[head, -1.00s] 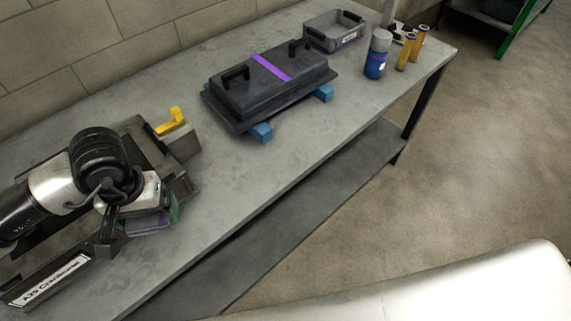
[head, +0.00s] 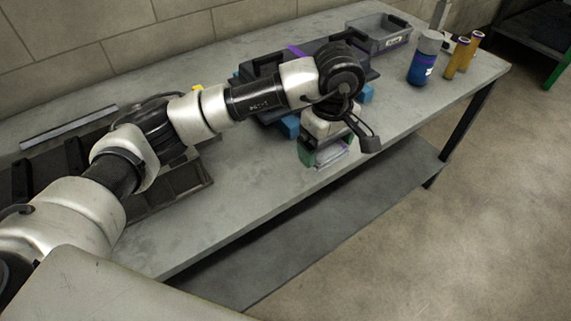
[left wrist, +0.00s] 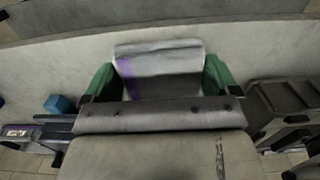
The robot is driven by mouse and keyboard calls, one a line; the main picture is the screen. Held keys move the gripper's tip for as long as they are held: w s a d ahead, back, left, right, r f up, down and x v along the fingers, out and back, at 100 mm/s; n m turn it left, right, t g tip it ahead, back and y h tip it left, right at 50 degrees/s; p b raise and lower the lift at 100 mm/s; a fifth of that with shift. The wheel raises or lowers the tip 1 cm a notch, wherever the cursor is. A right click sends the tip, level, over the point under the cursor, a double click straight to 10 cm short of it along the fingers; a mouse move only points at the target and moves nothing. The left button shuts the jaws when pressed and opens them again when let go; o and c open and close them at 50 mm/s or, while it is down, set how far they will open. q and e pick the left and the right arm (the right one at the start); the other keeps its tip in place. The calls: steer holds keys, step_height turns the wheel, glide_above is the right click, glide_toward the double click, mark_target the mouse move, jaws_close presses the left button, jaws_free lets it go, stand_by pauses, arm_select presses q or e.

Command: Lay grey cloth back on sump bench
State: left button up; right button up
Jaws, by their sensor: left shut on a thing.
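My left gripper (head: 322,150), with green fingers, is shut on the grey cloth (head: 331,158). It holds the cloth in front of the dark sump, over the front edge of the sump bench (head: 235,190). In the left wrist view the cloth (left wrist: 165,62) is a flat grey piece with a purple mark, between the green fingers (left wrist: 158,82). I cannot tell whether the cloth touches the bench top. My right gripper is not in view.
The dark sump (head: 268,68) sits on blue blocks (head: 289,126), partly behind my left arm. A grey bin (head: 378,35), a blue bottle (head: 423,62) and yellow cylinders (head: 461,55) stand farther right. A dark cradle (head: 180,188) is at left. Bench between cradle and sump is clear.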

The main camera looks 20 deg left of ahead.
arm_select(q)
steer(key=p, duration=0.1)
glide_above(285, 167)
step_height(285, 167, down, 5)
steer(key=shift+s+f, duration=0.1)
steer(key=shift+f, duration=0.05)
step_height(285, 167, down, 4)
steer(key=shift+f+p, duration=0.1)
steer(key=shift+p, duration=0.4)
steer(key=o, duration=0.5)
steer(key=shift+f, duration=0.1)
steer(key=shift+c, duration=0.2)
steer(key=shift+o, duration=0.8)
